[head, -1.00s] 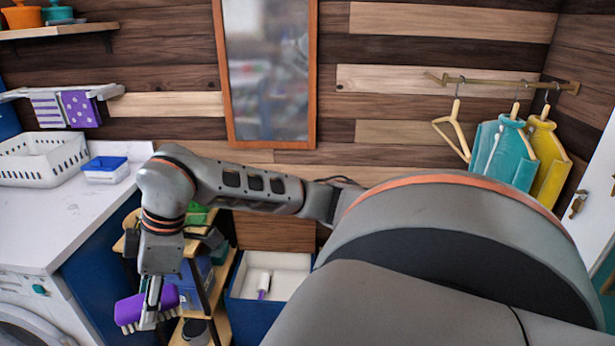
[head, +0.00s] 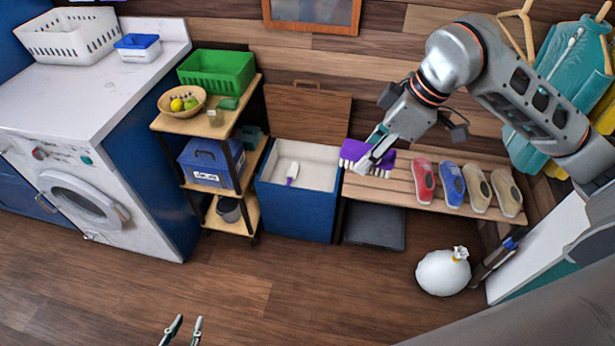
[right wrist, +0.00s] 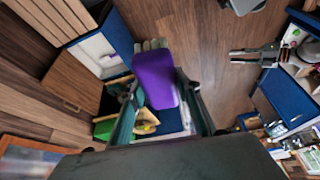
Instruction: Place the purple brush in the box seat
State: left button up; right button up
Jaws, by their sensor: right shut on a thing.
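The purple brush (head: 353,151) with pale bristles is held in my right gripper (head: 373,154), whose jaws are shut on it. In the head view it is just right of the box seat's opening, over the left end of the slatted bench. It fills the middle of the right wrist view (right wrist: 154,77). The box seat (head: 297,213) is blue with a white inside, and its wooden lid (head: 309,112) stands raised at the back. A small white thing with a purple end (head: 292,173) lies inside it. My left gripper (head: 184,332) is open and empty at the bottom edge, low over the floor.
A wooden shelf cart (head: 205,124) with a green basket (head: 217,72) stands left of the box. The slatted bench (head: 393,185) with several shoes is to its right. A white sack (head: 443,272) sits on the floor. The floor before the box is clear.

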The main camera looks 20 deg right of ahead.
aim_at(306, 187)
jog(key=i+j+z, duration=0.2)
jog(key=i, duration=0.2)
jog(key=i+j+z, duration=0.15)
jog(key=i, duration=0.25)
jog(key=i+j, duration=0.1)
jog(key=i, duration=0.25)
